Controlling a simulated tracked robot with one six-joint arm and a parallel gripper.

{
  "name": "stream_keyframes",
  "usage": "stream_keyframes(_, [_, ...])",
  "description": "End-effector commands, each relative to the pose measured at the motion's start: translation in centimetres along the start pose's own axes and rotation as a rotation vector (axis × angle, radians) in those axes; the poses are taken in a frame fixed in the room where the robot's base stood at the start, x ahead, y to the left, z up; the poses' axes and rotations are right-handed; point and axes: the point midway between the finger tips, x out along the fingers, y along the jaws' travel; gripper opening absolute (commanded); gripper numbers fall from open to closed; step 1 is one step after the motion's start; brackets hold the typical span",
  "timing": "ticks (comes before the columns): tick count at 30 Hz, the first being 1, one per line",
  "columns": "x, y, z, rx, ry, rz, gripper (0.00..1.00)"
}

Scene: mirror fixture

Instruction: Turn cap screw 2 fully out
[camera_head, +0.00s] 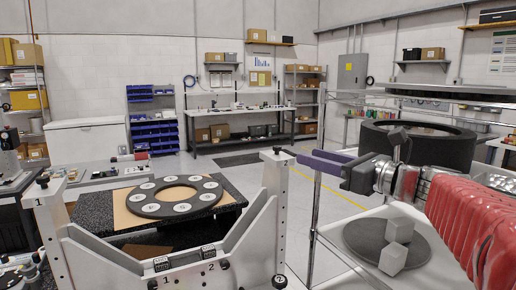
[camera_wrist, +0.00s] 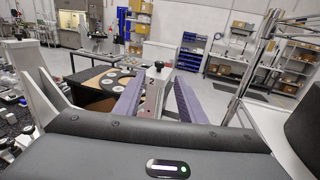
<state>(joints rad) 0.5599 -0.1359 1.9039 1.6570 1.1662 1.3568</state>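The fixture is a pale frame with two upright posts. Another black screw (camera_head: 43,179) tops the left post, which is marked 1. My gripper (camera_head: 299,158) is open and empty, its purple fingers pointing left, just right of the right post's screw. In the wrist view my gripper (camera_wrist: 160,79) has its fingers apart, and the black screw head (camera_wrist: 159,65) shows centred between and apparently just beyond the tips.
A dark disc with several round mirrors (camera_head: 176,196) lies on a black-speckled table behind the frame. Plates marked 1 and 2 (camera_head: 211,257) are on the front crossbar. A rack with thin metal posts (camera_head: 317,190) stands close right of the fixture, near my arm.

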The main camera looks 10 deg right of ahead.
Motion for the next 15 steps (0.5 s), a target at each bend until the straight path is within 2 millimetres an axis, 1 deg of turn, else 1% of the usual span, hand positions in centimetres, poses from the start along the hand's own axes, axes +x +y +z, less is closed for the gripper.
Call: stream_keyframes(15, [7.0,0.1,-0.1,-0.001,0.001,0.002,0.37])
